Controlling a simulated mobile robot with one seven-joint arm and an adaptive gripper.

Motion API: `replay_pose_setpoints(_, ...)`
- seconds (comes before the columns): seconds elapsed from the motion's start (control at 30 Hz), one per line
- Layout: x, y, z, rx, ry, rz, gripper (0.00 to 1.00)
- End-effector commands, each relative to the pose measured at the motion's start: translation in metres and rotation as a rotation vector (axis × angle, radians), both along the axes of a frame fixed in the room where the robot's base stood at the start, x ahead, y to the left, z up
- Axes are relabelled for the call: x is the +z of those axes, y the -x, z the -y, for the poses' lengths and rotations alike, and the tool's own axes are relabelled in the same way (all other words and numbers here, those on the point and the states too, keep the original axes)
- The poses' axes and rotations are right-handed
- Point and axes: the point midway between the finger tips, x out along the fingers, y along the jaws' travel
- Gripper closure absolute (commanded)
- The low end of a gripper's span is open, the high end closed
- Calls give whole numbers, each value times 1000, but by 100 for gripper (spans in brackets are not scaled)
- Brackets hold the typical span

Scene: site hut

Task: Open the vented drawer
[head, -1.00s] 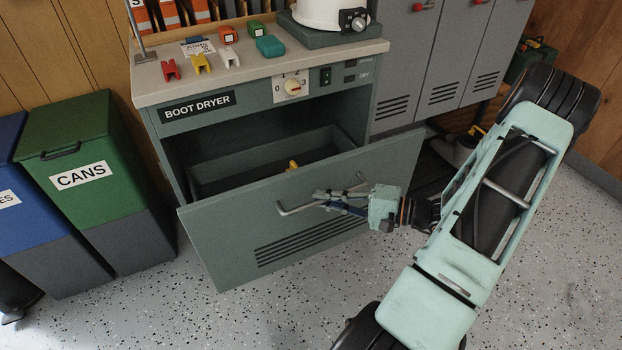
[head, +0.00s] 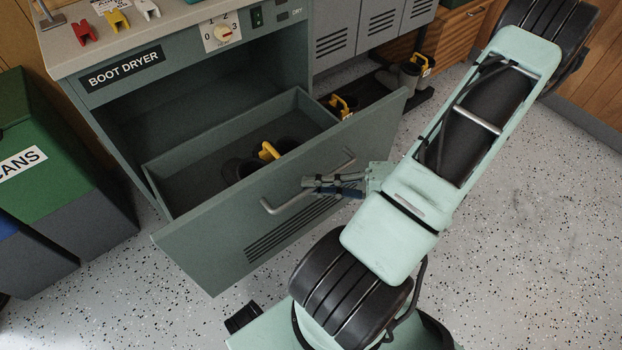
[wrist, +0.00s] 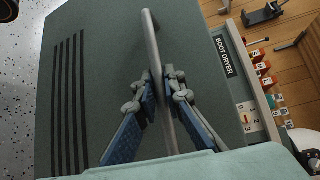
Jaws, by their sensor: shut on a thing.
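The vented drawer (head: 225,262) is a grey-green drawer front with dark slots low on it, under the boot dryer panel (head: 122,69). It stands pulled out, with its tray open to view from above. Black boots with a yellow part (head: 268,151) lie inside. Its bar handle (head: 285,201) runs across the front. My gripper (head: 308,188) is at the handle. In the wrist view my gripper (wrist: 160,92) has its blue-padded fingers on both sides of the handle (wrist: 155,60), shut on it. The slots (wrist: 68,105) show left of the fingers there.
The green bin (head: 60,170) stands left of the dryer. Grey lockers (head: 365,30) stand behind right, with boots (head: 408,75) on a low rack beneath. The speckled floor (head: 500,200) is clear to the right.

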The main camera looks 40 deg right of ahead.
Motion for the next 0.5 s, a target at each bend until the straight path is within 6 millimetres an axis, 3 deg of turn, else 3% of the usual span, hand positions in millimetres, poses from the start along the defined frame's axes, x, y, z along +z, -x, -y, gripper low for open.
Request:
replay_pose_setpoints(0.23,0,0,1,-2,1,1,100)
replay_pose_setpoints(0.27,0,0,1,-2,1,1,90)
replay_pose_setpoints(0.4,0,0,1,-2,1,1,75)
replay_pose_setpoints(0.5,0,-1,1,-2,1,1,73)
